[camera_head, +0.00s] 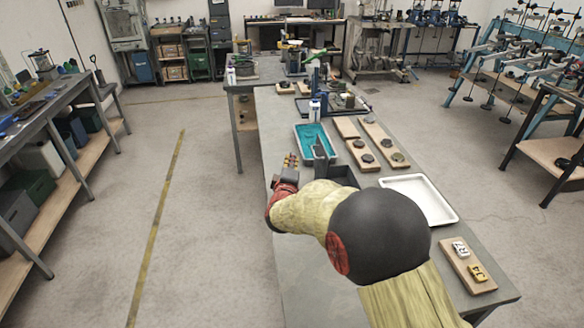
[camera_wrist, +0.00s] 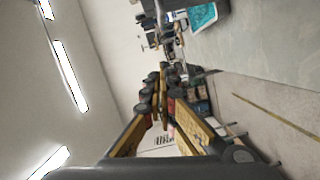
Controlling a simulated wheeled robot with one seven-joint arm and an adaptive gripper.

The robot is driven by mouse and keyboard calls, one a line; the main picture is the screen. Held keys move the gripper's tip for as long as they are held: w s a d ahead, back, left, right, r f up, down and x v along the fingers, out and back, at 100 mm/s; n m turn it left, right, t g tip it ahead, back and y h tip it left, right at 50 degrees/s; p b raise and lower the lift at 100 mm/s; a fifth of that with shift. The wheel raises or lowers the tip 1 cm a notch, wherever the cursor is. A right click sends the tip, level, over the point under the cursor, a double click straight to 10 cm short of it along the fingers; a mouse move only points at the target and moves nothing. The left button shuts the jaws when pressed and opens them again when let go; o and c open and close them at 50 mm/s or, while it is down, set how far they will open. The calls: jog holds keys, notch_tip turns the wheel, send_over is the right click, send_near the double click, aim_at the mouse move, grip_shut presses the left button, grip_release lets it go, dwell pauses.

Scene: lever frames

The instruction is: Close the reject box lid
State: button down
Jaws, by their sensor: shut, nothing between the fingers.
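A dark grey box (camera_head: 338,173), probably the reject box, stands on the long grey bench, partly hidden behind my arm. A dark upright panel (camera_head: 320,158) at its left side looks like its lid, standing open; the hinge cannot be made out. My gripper (camera_head: 291,160) is just left of the panel, near the bench's left edge, with its yellow-and-black fingers pointing away from me. Whether it touches the panel cannot be told. In the wrist view my gripper (camera_wrist: 161,95) is shut and empty. The box is not recognisable there.
A teal tray (camera_head: 303,132) lies just beyond the box and also shows in the wrist view (camera_wrist: 203,17). Wooden boards with dark discs (camera_head: 367,157) and a white tray (camera_head: 442,207) lie to the right. Open floor (camera_head: 215,230) lies left of the bench.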

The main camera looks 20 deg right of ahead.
jog(key=w+d+f+b, duration=0.1)
jog(key=w+d+b, duration=0.1)
jog(key=d, duration=0.3)
jog(key=shift+w+d, duration=0.4)
jog(key=shift+w, duration=0.2)
jog(key=shift+f, duration=0.1)
jog(key=shift+s+d+r+m, duration=0.1)
jog(key=shift+d+r+m, duration=0.15)
jog(key=shift+d, duration=0.25)
